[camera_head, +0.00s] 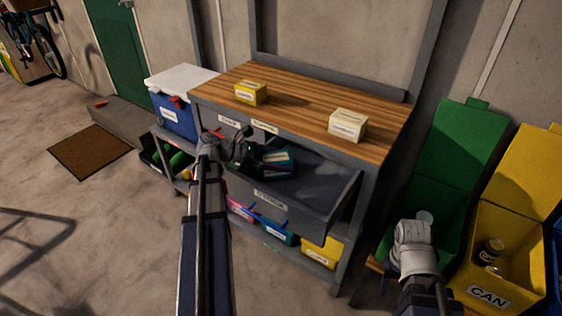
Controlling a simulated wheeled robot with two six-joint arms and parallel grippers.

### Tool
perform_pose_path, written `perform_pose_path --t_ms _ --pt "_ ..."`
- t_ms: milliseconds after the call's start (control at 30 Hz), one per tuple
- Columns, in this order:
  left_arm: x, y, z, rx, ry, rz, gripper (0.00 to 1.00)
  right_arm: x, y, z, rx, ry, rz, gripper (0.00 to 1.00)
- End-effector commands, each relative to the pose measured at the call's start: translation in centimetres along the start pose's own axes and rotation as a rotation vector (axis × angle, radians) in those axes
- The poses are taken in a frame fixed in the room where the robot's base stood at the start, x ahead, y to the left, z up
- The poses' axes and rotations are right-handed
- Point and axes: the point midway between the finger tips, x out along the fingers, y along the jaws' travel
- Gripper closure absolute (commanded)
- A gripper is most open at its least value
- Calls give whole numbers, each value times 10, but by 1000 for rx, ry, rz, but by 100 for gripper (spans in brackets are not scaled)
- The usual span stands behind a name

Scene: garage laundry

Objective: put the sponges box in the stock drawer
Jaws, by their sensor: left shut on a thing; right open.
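The stock drawer (268,202) is the grey drawer pulled out under the wooden bench top, with a white label on its front. My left gripper (250,157) is over the left part of this drawer. It is shut, seemingly on a teal box (279,162) with light bands at its fingertips; the dark fingers make the contact hard to see. I cannot tell whether the box touches the drawer floor, and its label is unreadable. My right gripper (416,236) is open and empty, low at the right, in front of the green bin.
A yellow box (250,93) and a cream box (347,125) stand on the bench top (300,97). A blue cooler (177,112) is at left. Green (458,150) and yellow (503,275) bins stand open at right.

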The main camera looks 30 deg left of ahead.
Motion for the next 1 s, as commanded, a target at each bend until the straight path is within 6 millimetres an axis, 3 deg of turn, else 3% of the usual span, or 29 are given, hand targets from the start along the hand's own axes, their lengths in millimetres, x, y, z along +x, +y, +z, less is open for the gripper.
perform_pose_path --t_ms 433,467,600,867,1000 --pt "4 0 -11 -1 2 0 81 11 -1 -1 0 0 0 50" --pt "4 0 -11 -1 3 0 16 11 -1 -1 0 0 0 50" --pt "4 0 -12 -1 5 0 0 12 -1 -1 0 0 0 50" --pt "4 0 -11 -2 6 0 0 10 -1 -1 0 0 0 50" --pt "0 0 0 -2 5 0 0 -1 0 0 0 0 0 50"
